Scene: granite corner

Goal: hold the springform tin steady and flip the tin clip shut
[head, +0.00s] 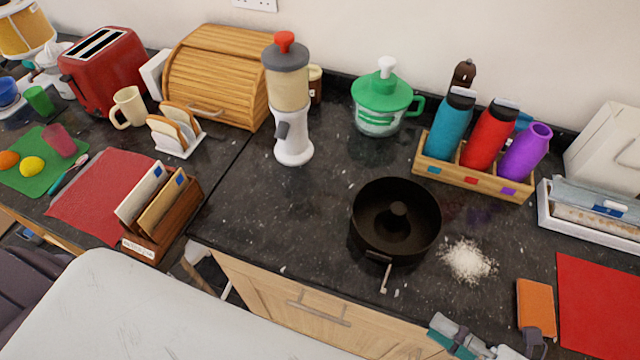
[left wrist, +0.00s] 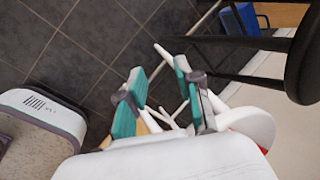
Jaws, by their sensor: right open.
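The springform tin (head: 368,232) is dark, round and deep with a central tube, and stands upright on the dark granite counter in the head view. Its tin clip (head: 385,278) is on the front side, and its lever sticks out away from the wall towards the counter's front edge. My right gripper (head: 492,343) is at the bottom edge, to the right of and nearer than the tin, open and apart from it; part is cut off. My left gripper (left wrist: 160,72) shows only in the left wrist view, its fingers apart and empty, over a tiled floor.
White powder (head: 468,261) lies right of the tin. An orange block (head: 536,304) and a red mat (head: 602,308) are farther right. A bottle crate (head: 472,180) and a green-lidded bowl (head: 379,120) stand behind. A letter rack (head: 165,225) stands left. A dark stool (left wrist: 305,55) is near my left gripper.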

